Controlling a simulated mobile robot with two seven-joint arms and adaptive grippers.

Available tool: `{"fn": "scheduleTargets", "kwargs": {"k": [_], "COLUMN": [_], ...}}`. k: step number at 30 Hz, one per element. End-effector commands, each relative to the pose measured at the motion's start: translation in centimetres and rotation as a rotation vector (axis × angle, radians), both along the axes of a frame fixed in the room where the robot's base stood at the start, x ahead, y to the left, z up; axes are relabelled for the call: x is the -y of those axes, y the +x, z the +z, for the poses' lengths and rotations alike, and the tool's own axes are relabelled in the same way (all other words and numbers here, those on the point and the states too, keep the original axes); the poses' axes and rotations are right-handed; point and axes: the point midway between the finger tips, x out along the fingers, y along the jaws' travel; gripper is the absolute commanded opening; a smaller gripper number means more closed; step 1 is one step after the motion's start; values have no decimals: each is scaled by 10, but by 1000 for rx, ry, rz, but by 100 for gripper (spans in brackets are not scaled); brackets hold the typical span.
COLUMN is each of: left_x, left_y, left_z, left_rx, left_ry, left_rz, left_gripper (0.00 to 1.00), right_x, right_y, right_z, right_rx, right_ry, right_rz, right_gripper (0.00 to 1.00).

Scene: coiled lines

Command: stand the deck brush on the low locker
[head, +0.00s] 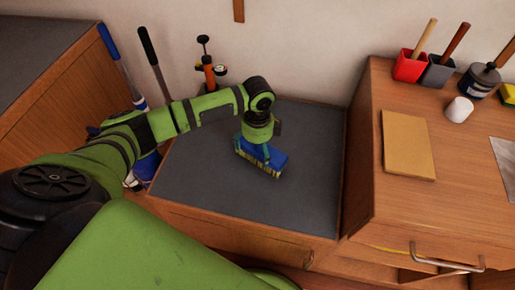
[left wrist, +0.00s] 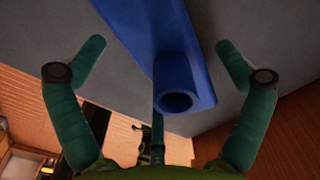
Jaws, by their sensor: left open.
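The deck brush (head: 271,164) has a blue block with pale yellow bristles. It rests bristles down on the grey top of the low locker (head: 205,185), near the middle. My left gripper (head: 258,150) is directly over it, pointing down, and hides part of the block. In the left wrist view the blue brush (left wrist: 180,45) with its round hollow socket lies between the two spread fingers of my left gripper (left wrist: 162,48). Gaps show between the brush and both fingers. My right gripper is out of view.
To the right stands a higher wooden cabinet with a tan board (head: 407,145), a red cup (head: 409,66), a grey cup (head: 437,73) and a white cup (head: 459,110). Long-handled tools (head: 152,60) stand behind my left arm. The locker top around the brush is clear.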

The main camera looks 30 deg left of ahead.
Motion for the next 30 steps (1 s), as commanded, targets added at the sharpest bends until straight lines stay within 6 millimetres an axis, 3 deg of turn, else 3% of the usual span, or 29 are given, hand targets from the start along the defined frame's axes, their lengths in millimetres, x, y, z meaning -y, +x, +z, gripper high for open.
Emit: {"fn": "scheduleTargets", "kwargs": {"k": [9, 15, 21, 30], "left_x": [0, 0, 0, 1], "left_y": [1, 1, 0, 0], "left_z": [69, 100, 111, 110], "left_rx": [5, 3, 1, 1], "left_ry": [0, 1, 0, -1], "left_rz": [0, 1, 1, 2], "left_gripper": [100, 100, 100, 100], "right_x": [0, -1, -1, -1], "right_y": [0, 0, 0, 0], "right_z": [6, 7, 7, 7], "right_rx": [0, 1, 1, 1], "right_ry": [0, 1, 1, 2], "right_rz": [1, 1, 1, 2], "right_gripper": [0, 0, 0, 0]}}
